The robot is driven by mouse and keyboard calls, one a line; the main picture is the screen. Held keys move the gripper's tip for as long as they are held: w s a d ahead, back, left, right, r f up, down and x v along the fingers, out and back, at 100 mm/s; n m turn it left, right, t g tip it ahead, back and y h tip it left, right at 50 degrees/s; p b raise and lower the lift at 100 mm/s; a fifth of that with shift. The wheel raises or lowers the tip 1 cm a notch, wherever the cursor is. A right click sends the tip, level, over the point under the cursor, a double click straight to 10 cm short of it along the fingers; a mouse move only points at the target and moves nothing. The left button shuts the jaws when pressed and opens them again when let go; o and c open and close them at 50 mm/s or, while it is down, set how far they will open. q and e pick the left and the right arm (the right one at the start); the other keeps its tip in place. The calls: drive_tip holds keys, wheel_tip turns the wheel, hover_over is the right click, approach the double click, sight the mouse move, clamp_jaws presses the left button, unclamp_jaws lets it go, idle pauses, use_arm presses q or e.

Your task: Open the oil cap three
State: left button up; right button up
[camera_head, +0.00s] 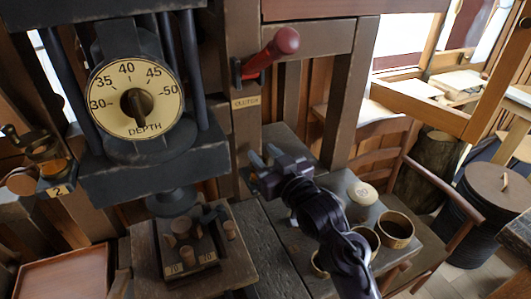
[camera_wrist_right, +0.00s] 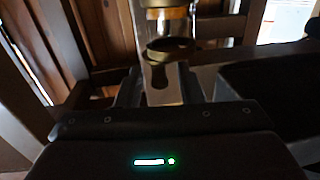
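My right gripper (camera_head: 256,160) is in front of the wooden post below the clutch label in the head view, its fingers apart. In the right wrist view, a pale, see-through cup-like fitting with a dark brass rim (camera_wrist_right: 170,48) stands straight ahead, between and beyond the fingers. A copper-coloured band shows at its top. I see no number on it, and I cannot tell whether its cap is open or whether a finger touches it. An oil cup block marked 2 (camera_head: 58,190) is at the far left. My left gripper is not in view.
A red-knobbed clutch lever (camera_head: 270,55) sticks out above my right gripper. The depth dial (camera_head: 135,97) is to its left.

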drive_tip(key=shift+c, duration=0.5)
clamp_jaws()
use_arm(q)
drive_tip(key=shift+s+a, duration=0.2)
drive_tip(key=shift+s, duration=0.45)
